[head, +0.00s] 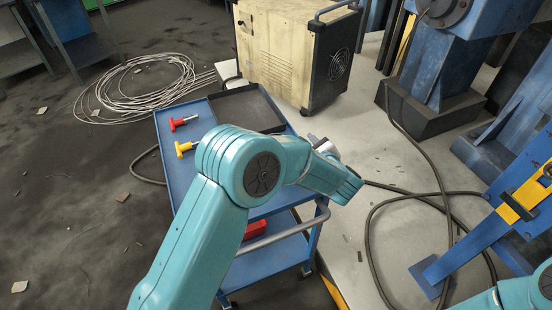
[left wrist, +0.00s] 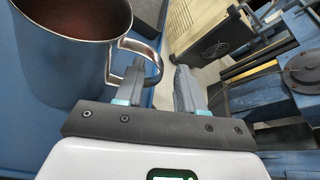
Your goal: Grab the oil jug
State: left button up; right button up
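The oil jug (left wrist: 70,62) is a metal, open-topped jug with a dark reddish inside. It stands upright on a blue surface at the left of the left wrist view. Its curved handle (left wrist: 158,66) points toward my left gripper. My left gripper (left wrist: 160,72) is open, with its two fingers apart at the handle. The left finger appears within the handle loop and the right finger outside it; contact is not clear. In the head view my left arm hides most of the jug and the gripper. My right gripper is out of view.
A blue cart (head: 178,142) holds a red-handled tool (head: 178,124), a yellow-handled tool (head: 183,148) and a dark tray (head: 247,110). A beige machine (head: 280,50) stands behind. Cables lie on the floor at left and right. Blue machinery (head: 420,65) stands at the right.

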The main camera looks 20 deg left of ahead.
pick_arm(q)
jog(key=shift+x, duration=1.05)
jog(key=shift+c, duration=0.6)
jog(key=shift+s, duration=0.1)
grip_shut()
jog(key=shift+r, duration=0.1)
